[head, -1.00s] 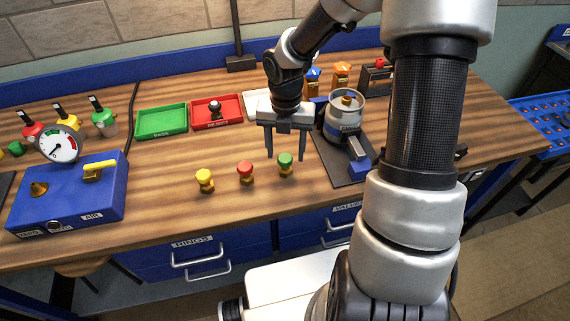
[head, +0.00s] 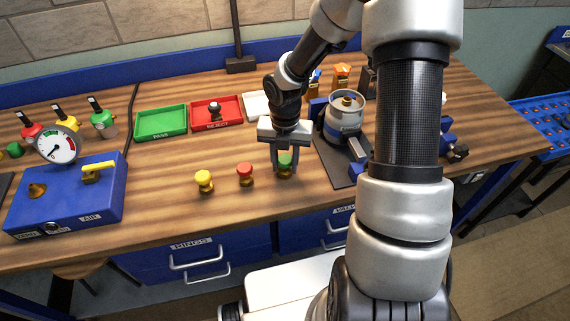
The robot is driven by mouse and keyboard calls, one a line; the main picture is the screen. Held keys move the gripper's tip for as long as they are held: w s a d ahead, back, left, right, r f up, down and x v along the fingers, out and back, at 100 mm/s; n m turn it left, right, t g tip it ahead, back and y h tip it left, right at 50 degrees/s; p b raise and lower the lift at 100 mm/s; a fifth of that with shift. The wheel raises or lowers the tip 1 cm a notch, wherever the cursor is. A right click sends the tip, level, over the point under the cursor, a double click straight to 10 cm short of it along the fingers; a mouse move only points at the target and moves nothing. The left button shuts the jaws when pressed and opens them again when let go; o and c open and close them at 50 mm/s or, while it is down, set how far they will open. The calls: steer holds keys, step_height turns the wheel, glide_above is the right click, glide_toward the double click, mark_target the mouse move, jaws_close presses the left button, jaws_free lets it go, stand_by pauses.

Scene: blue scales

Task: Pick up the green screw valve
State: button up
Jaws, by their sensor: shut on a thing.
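The green screw valve (head: 285,160) stands upright on the wooden bench, with a green cap and a brass-coloured lower part. My gripper (head: 284,167) reaches down over it, with one finger on each side of the cap. It is shut on the valve, and the fingers hide part of its sides. The valve appears to be still at bench level. A red screw valve (head: 245,173) stands just to its left, and a yellow one (head: 204,181) further left.
A dark plate with a grey canister (head: 344,118) is close on the right. Behind are a green tray (head: 161,122), a red tray (head: 238,101) and a white tray (head: 256,104). A blue gauge box (head: 68,197) stands left. The bench front is clear.

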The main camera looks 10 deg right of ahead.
mark_target(286, 162)
step_height(286, 162, up, 9)
steer(key=shift+r+p, duration=0.1)
steer(key=shift+p, duration=0.65)
steer(key=shift+r, duration=0.4)
steer(key=m, duration=0.4)
steer(key=shift+s+m, duration=0.1)
steer(key=shift+m, duration=0.3)
steer(key=m, duration=0.4)
steer(key=shift+s+m+p, duration=0.1)
steer(key=shift+m+p, duration=0.2)
steer(key=shift+p, duration=0.1)
steer(key=m, duration=0.6)
steer(key=shift+s+m, duration=0.15)
steer(key=shift+m, duration=0.25)
steer(key=m, duration=0.7)
steer(key=shift+s+p, duration=0.1)
steer(key=shift+p, duration=0.3)
steer(key=m, duration=0.4)
steer(key=shift+s, duration=0.1)
steer(key=m, duration=0.4)
